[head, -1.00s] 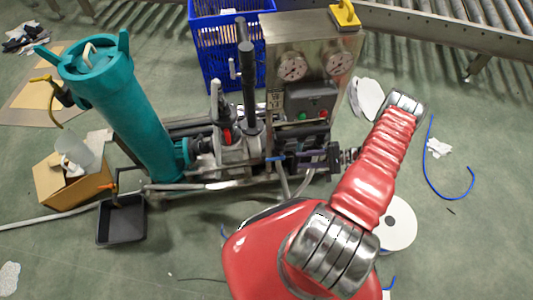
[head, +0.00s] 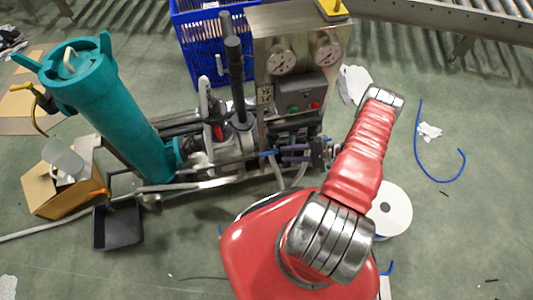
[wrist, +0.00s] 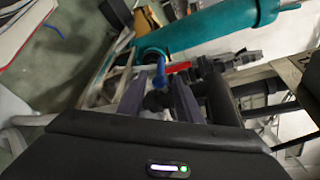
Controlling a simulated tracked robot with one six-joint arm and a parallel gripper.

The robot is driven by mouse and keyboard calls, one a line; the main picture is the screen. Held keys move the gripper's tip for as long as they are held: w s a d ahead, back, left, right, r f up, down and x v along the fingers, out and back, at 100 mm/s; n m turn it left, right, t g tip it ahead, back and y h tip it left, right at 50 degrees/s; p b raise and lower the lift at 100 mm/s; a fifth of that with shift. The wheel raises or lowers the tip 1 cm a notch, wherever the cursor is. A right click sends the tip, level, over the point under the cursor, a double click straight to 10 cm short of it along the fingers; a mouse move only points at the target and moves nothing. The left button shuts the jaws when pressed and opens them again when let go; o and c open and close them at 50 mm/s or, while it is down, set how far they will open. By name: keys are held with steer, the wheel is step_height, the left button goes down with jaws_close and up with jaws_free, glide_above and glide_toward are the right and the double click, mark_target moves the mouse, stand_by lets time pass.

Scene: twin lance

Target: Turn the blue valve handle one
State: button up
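The blue valve handle (wrist: 160,72) shows in the wrist view, upright in the picture, just beyond and between my fingertips. In the head view a small blue piece (head: 267,153), likely the same handle, is low on the pump rig. My gripper (wrist: 157,82) is open, with its two dark purple fingers apart on either side of the handle's line. I cannot tell whether either finger touches it. In the head view my gripper (head: 292,153) points left toward the blue piece from the right.
A red handle (wrist: 179,67) lies close to the blue one. The teal cylinder (head: 125,115) stands left, the gauge panel (head: 298,50) behind. A black tray (head: 119,228), cardboard box (head: 62,180) and blue crate (head: 205,60) surround the rig. Floor at right is mostly open.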

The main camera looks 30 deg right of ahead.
mark_target(265, 154)
steer(key=x, duration=1)
steer(key=shift+w+a, duration=0.1)
steer(key=shift+a, duration=0.15)
steer(key=shift+c, duration=0.6)
steer(key=shift+f, duration=0.1)
jaws_close()
